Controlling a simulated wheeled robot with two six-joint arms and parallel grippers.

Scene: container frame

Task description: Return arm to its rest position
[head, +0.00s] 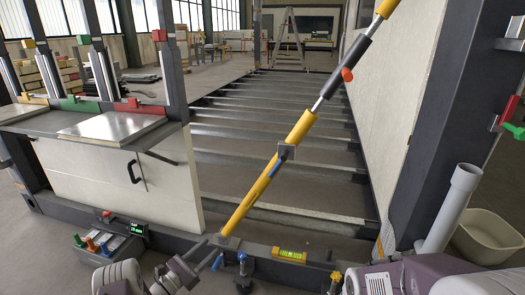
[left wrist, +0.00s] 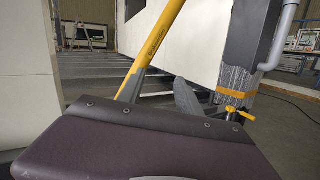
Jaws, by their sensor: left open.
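My left gripper (head: 209,253) is at the lower middle of the head view, near the foot of a diagonal yellow brace (head: 262,182). In the left wrist view its two dark fingers (left wrist: 160,95) stand apart. The brace (left wrist: 160,38) runs up behind them, in line with the left finger. I see nothing held between the fingers; whether a finger touches the brace cannot be told. My right gripper is not in view.
A yellow spirit level (head: 290,255) lies on the frame's front beam, right of the brace foot. Blue-handled clamps (head: 241,262) stand along it. A cream panel (head: 120,180) is at left, a dark post (head: 440,120) with a grey pipe (head: 450,205) at right.

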